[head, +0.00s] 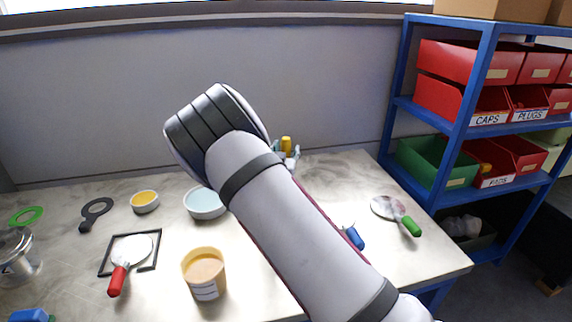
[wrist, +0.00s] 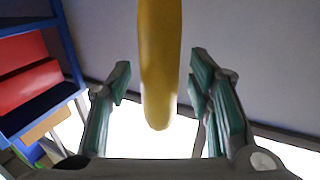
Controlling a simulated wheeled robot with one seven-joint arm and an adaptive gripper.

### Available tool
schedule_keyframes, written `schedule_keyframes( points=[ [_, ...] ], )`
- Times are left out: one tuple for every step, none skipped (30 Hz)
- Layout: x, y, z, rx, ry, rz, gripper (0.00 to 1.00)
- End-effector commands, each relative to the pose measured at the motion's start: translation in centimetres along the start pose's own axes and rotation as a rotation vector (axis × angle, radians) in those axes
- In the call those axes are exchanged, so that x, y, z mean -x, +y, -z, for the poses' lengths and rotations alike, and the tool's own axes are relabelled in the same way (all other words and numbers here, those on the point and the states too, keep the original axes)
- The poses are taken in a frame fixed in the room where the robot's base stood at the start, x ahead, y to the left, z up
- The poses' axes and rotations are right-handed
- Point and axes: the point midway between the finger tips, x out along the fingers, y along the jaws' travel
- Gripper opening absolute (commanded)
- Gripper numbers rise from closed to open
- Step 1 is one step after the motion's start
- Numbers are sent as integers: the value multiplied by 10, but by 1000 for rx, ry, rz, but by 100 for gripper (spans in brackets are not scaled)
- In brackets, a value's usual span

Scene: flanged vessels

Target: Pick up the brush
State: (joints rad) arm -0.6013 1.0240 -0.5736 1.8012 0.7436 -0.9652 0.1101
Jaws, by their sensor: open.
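A yellow rounded bar, which looks like a handle and may be the brush's, stands between my fingers in the wrist view (wrist: 160,65). In the head view only a small yellow part (head: 286,143) shows beyond my arm. Its bristles are not in view, so I cannot confirm it is the brush. My gripper (wrist: 160,85) has its two green-padded fingers spread, one on each side of the yellow bar, with gaps. In the head view my gripper (head: 287,158) is mostly hidden behind my arm, over the back of the table.
The table (head: 340,170) holds a red-handled tool (head: 118,280) on a black frame, a green-handled tool (head: 411,226), a blue-handled one (head: 354,238), a tub (head: 205,285) and bowls (head: 203,203). A blue shelf (head: 455,105) with bins stands right; a wall rises behind.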

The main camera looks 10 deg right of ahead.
Motion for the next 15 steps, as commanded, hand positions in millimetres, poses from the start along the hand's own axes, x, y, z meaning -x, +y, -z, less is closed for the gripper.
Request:
schedule_keyframes(
  points=[
    [-1, 0, 0, 0, 0, 0, 47],
    [-1, 0, 0, 0, 0, 0, 47],
    [-1, 0, 0, 0, 0, 0, 47],
    [-1, 0, 0, 0, 0, 0, 47],
    [-1, 0, 0, 0, 0, 0, 47],
    [-1, 0, 0, 0, 0, 0, 47],
    [-1, 0, 0, 0, 0, 0, 43],
    [-1, 0, 0, 0, 0, 0, 36],
    [-1, 0, 0, 0, 0, 0, 27],
    [-1, 0, 0, 0, 0, 0, 20],
    [-1, 0, 0, 0, 0, 0, 13],
    [-1, 0, 0, 0, 0, 0, 4],
    [-1, 0, 0, 0, 0, 0, 0],
    [-1, 0, 0, 0, 0, 0, 0],
    [-1, 0, 0, 0, 0, 0, 0]
  ],
)
